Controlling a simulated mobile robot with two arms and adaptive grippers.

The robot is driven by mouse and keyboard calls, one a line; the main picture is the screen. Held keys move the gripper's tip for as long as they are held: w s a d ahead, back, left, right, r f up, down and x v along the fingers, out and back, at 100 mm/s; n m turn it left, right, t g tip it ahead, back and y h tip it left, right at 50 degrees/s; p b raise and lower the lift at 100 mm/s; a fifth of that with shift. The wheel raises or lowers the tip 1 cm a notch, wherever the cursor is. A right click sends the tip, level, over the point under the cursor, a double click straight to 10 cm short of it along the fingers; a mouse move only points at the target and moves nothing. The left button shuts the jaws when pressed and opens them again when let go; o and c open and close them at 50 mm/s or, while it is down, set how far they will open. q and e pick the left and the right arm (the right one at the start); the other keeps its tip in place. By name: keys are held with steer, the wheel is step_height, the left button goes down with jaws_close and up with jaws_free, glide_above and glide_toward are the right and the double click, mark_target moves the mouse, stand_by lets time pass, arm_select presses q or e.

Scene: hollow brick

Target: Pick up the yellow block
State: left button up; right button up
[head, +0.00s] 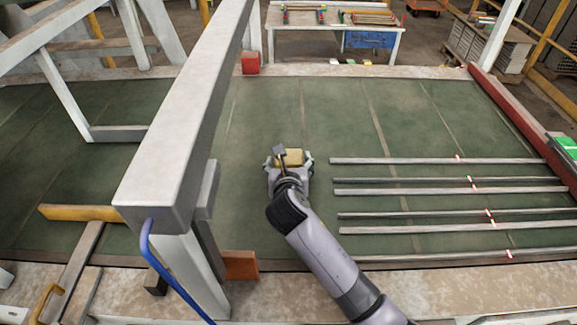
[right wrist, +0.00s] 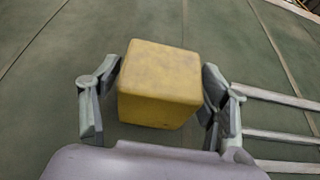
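The yellow block (head: 289,157) is a plain cube with scuffed faces, near the middle of the green surface in the head view. In the right wrist view the yellow block (right wrist: 160,84) is between the two fingers of my right gripper (right wrist: 162,90), slightly turned relative to them. My right gripper (head: 289,162) has one finger on each side of it, very close to its sides. I cannot tell whether the fingers press on it or whether it is raised. The block's underside is hidden. My left gripper is not in view.
Several grey bars (head: 440,160) lie on the green surface (head: 335,110) to the right of the block. A large grey beam frame (head: 190,110) stands to the left. A red block (head: 250,63) sits at the back edge. Bare green surface lies behind the block.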

steer(key=c, duration=0.9)
steer(key=shift+c, duration=0.4)
steer(key=shift+r, duration=0.15)
